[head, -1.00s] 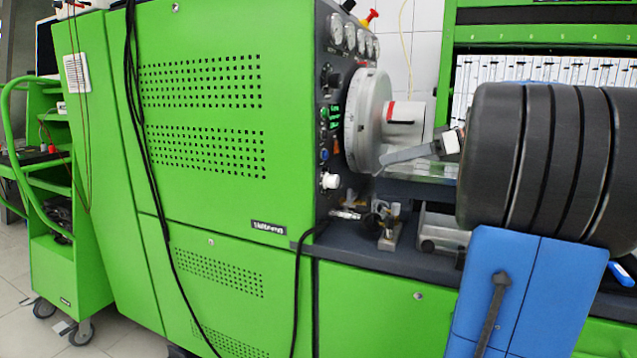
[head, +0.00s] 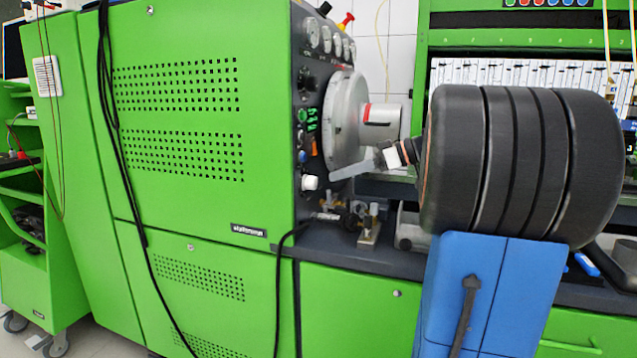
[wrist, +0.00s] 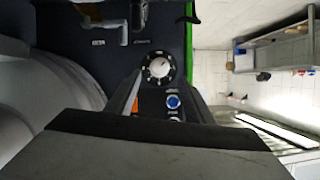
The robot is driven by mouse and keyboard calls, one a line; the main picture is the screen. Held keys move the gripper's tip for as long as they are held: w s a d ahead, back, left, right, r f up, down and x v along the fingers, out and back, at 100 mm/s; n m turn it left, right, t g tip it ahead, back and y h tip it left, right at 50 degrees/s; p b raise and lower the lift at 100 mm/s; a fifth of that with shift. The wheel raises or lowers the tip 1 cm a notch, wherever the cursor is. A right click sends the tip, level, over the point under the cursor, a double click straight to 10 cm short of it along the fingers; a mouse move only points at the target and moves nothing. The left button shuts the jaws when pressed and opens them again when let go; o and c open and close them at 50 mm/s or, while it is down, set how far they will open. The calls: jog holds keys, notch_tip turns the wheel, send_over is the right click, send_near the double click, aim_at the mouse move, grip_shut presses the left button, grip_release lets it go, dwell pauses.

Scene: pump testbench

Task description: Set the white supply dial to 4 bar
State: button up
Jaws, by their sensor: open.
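The white supply dial (head: 309,182) is a small round knob low on the dark control panel at the end of the green cabinet. In the wrist view the white dial (wrist: 159,67) has a dark ring with light marks around it; the marks are too small to read. My gripper (head: 340,173) is just right of the dial in the head view, its grey fingers pointing at it. In the wrist view the open fingers of my gripper (wrist: 157,88) point toward the dial, one on each side of the picture's line to it. I see no contact.
A large grey disc (head: 344,118) stands right beside the panel, close to my gripper. A blue button (wrist: 173,101) and an orange switch (wrist: 135,104) sit near the dial. Gauges (head: 312,34) line the panel top. Metal fittings (head: 369,225) stand on the ledge below.

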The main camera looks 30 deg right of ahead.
aim_at(316, 182)
jog(key=shift+x, duration=3.9)
jog(key=c, duration=1)
